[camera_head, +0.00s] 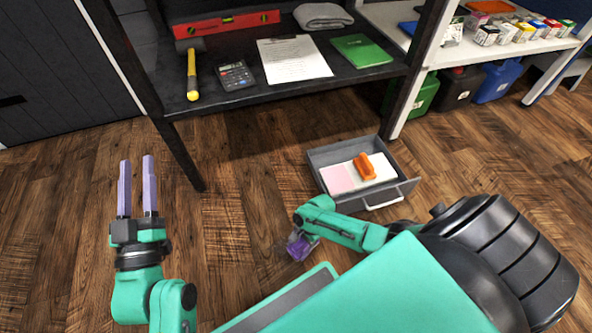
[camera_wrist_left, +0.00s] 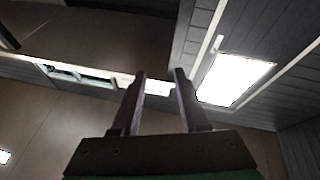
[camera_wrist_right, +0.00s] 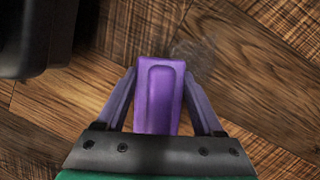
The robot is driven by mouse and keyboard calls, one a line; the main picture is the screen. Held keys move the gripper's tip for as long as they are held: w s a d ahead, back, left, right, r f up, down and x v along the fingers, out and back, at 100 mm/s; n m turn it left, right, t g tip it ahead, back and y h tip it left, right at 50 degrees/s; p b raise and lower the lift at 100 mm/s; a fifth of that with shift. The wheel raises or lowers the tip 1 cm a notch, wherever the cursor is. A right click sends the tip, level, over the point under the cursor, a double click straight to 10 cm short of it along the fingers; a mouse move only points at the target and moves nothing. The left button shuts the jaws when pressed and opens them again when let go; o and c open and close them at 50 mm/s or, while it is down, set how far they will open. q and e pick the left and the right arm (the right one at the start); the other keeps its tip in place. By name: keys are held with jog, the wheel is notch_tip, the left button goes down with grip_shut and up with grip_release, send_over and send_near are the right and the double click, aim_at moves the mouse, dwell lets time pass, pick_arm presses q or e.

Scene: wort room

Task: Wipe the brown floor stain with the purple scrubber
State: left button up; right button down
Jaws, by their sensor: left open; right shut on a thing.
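The purple scrubber (camera_head: 298,248) is low over the wooden floor in the head view, partly covered by my right gripper (camera_head: 299,240). In the right wrist view the scrubber (camera_wrist_right: 158,95) sits between both fingers of my right gripper (camera_wrist_right: 158,78), which is shut on it. A faint greyish-brown smudge, probably the floor stain (camera_wrist_right: 196,50), shows just beyond the scrubber's end. I cannot tell whether the scrubber touches the floor. My left gripper (camera_head: 137,164) is raised at the left, open and empty; its spread fingers (camera_wrist_left: 160,76) also show in the left wrist view.
A grey drawer tray (camera_head: 384,201) holding an orange item (camera_head: 366,166) and a pink-and-white pad (camera_head: 340,178) is on the floor beyond my right arm. A dark workbench (camera_head: 250,92) stands behind, its leg (camera_head: 182,160) reaching the floor. Floor between the grippers is clear.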

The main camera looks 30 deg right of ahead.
aim_at(297, 245)
jog(key=shift+r, duration=0.15)
jog(key=shift+r+p, duration=0.15)
jog(key=shift+p, duration=0.15)
jog(key=shift+r, duration=0.2)
jog(key=shift+r+p, duration=0.3)
jog(key=shift+p, duration=0.3)
jog(key=shift+r, duration=0.15)
jog(key=shift+r+p, duration=0.4)
jog(key=shift+p, duration=0.3)
jog(key=shift+r+p, duration=0.4)
jog(key=shift+p, duration=0.1)
jog(key=shift+r+p, duration=0.65)
jog(key=shift+p, duration=0.1)
jog(key=shift+r+p, duration=0.55)
jog(key=shift+p, duration=0.15)
pick_arm(q)
jog(key=s+f+g, duration=0.5)
jog(key=f, duration=0.4)
jog(key=s+d+f+g+y, duration=0.1)
jog(key=s+f+g, duration=0.3)
jog(key=f, duration=0.6)
jog(key=shift+s+n+g, duration=0.3)
jog(key=shift+s+g, duration=0.1)
jog(key=shift+s, duration=0.65)
jog(key=shift+f, duration=0.15)
